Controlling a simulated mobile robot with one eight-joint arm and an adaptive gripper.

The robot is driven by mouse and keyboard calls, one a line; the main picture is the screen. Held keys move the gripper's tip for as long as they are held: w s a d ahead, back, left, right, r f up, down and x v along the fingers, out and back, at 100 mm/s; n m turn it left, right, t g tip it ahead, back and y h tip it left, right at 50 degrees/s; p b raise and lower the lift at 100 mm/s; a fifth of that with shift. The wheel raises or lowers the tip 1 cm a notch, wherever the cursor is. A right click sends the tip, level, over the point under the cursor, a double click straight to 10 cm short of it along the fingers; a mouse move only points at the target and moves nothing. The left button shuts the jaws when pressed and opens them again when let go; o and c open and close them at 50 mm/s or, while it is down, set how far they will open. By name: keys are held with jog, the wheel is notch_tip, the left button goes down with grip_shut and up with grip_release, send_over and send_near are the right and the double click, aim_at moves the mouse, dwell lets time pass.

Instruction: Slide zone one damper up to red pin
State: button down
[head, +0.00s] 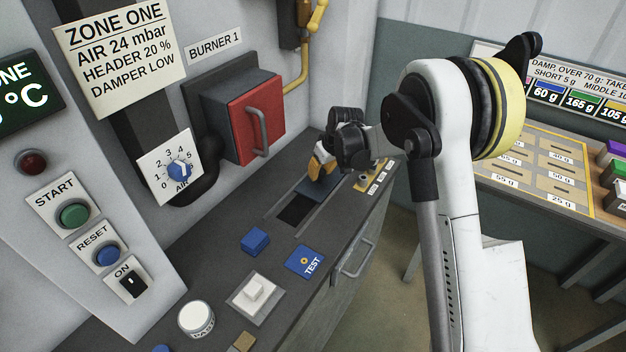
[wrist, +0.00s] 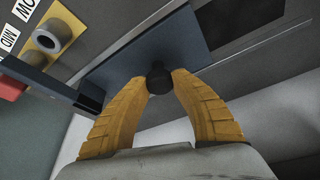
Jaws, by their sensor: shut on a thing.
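The zone one damper is a flat blue-grey plate (head: 316,186) over a dark slot in the grey console top. In the wrist view the plate (wrist: 130,52) carries a short black knob (wrist: 159,77). My gripper (head: 322,166) has its yellow fingers shut on this knob, one finger on each side; the fingers also show in the wrist view (wrist: 159,84). A red piece (wrist: 12,86), possibly the red pin, shows at the left edge of the wrist view beside a dark bar. I cannot tell whether the plate touches it. I cannot make out the red pin in the head view.
The open slot (head: 296,209) lies on the near side of the plate. A yellow plate with sockets and labels (head: 366,182) sits beyond it. A blue block (head: 255,240) and a blue TEST plate (head: 305,262) lie nearer. The red burner door (head: 257,120) stands behind, left.

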jog(key=c, duration=1.1)
grip_release()
jog(key=shift+f, duration=0.1)
jog(key=shift+o, duration=0.2)
jog(key=v, duration=1.2)
